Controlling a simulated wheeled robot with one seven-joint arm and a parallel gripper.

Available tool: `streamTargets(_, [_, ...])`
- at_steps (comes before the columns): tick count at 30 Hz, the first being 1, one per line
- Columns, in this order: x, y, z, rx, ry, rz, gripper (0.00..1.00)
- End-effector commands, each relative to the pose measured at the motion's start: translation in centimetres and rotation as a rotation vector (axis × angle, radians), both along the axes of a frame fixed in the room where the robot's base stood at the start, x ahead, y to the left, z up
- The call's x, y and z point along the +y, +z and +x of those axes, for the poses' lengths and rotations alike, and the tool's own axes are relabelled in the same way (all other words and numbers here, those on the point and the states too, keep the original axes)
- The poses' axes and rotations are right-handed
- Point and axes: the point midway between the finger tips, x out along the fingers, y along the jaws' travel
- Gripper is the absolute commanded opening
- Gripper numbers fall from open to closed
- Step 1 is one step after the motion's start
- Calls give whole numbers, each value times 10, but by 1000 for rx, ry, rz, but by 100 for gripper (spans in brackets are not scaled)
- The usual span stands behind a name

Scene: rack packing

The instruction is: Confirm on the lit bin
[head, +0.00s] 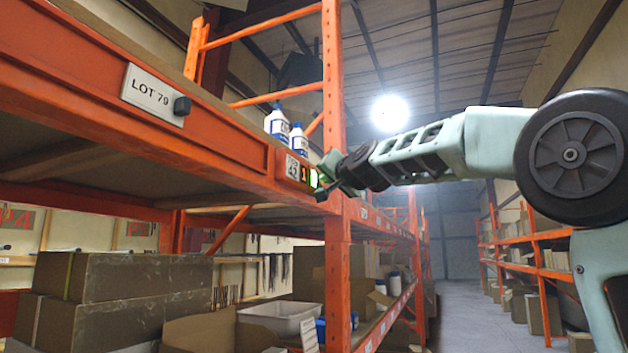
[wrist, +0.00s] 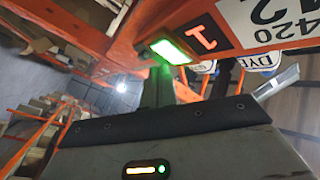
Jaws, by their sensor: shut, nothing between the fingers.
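A green lit button (head: 314,179) sits on the orange beam beside a small dark display with a red digit 1 (head: 304,174) and a white number label (head: 292,166). In the wrist view the green lit button (wrist: 171,50) glows just beyond my fingertips, with the red digit display (wrist: 203,39) and the label (wrist: 268,18) to its right. My gripper (head: 326,184) is shut and empty, its tips at the green button. I cannot tell whether they touch it. Green light falls on the fingers (wrist: 160,78).
Blue-and-white bottles (head: 277,123) stand on the shelf above the beam. A LOT 79 sign (head: 152,95) is farther left. The orange upright (head: 337,270) stands close to my gripper. Brown boxes (head: 125,290) and a white bin (head: 279,317) fill the lower shelf. An aisle (head: 465,310) is clear at right.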

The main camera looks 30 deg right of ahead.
Motion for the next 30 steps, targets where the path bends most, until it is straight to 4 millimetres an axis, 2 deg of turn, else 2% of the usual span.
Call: streamTargets(30, [5, 0, 7, 0, 0, 0, 0])
